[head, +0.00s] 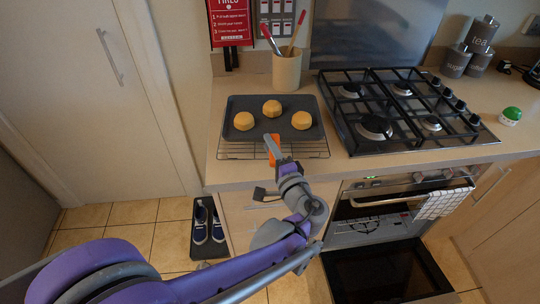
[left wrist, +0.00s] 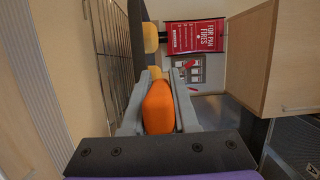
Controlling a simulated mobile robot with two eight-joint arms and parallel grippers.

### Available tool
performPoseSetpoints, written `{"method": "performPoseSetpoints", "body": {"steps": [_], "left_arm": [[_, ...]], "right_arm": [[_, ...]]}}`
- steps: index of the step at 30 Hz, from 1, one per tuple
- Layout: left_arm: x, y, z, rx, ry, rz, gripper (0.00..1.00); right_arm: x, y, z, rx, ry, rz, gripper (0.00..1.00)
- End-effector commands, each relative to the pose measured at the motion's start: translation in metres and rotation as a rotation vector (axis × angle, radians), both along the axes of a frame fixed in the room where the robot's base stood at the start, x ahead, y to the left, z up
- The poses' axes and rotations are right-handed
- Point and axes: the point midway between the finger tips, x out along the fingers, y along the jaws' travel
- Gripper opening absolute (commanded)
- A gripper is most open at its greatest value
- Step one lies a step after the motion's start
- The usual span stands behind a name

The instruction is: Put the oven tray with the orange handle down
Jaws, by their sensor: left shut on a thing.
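The dark oven tray (head: 255,122) with three golden buns (head: 272,108) is over a wire cooling rack (head: 300,151) on the counter. I cannot tell from the head view whether the tray touches the rack. Its orange handle (head: 273,150) sticks out from the front edge. My left gripper (head: 273,147) is shut on that handle. The left wrist view shows the orange handle (left wrist: 158,106) between both fingers, the dark tray edge (left wrist: 137,45) beyond and the rack (left wrist: 108,40) beside it. My right gripper is not in view.
The gas hob (head: 400,105) is right of the rack, and a utensil pot (head: 287,72) stands behind the tray. The oven door (head: 385,270) is open below the counter. Shoes (head: 209,222) lie on a floor mat at the left.

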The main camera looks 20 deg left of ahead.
Motion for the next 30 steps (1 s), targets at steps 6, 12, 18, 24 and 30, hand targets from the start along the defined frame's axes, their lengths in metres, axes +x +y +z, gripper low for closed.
{"method": "performPoseSetpoints", "body": {"steps": [6, 12, 18, 24, 30], "left_arm": [[0.0, 0.0, -0.031, 0.001, -0.001, 0.0, 0.0], [0.0, 0.0, -0.038, 0.002, -0.002, 0.0, 0.0], [0.0, 0.0, -0.038, 0.001, -0.001, 0.0, 0.0], [0.0, 0.0, -0.041, 0.0, 0.0, 0.0, 0.45], [0.0, 0.0, -0.041, 0.0, 0.0, 0.0, 0.57]], "right_arm": [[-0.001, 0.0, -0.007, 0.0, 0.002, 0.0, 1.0], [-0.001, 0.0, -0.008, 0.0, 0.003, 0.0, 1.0], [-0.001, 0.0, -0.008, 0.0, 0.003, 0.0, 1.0], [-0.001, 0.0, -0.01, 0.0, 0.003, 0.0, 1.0], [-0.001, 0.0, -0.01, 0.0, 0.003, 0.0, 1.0]]}}
